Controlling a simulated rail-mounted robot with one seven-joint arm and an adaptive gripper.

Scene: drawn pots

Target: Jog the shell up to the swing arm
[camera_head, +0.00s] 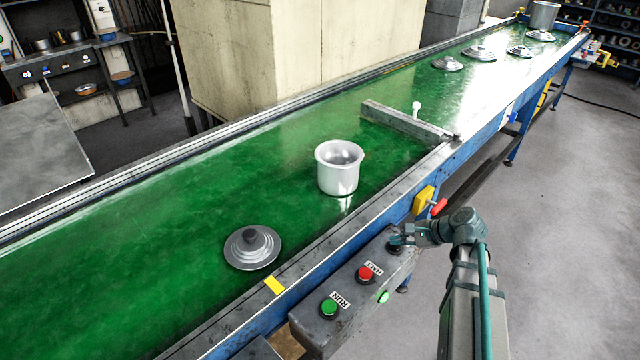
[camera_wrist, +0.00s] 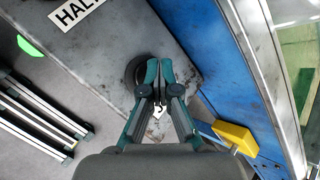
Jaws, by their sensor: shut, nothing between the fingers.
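The shell, an open silver pot (camera_head: 338,177), stands upright on the green conveyor belt (camera_head: 150,235). The swing arm, a grey bar with a white knob (camera_head: 408,122), lies across part of the belt farther up. A strip of bare belt shows between shell and bar. My gripper (camera_head: 398,241) is shut and empty at the far end of the control box (camera_head: 345,300). In the wrist view its fingertips (camera_wrist: 158,75) are over a round black button (camera_wrist: 137,72), partly hiding it. I cannot tell whether they press it.
The box also carries a red HALT button (camera_head: 365,273) and a green RUN button (camera_head: 329,308). A stepped metal lid (camera_head: 251,247) lies nearer on the belt. Several lids and another pot (camera_head: 543,14) are at the far end. A yellow block with a red handle (camera_head: 438,207) sits on the conveyor's side.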

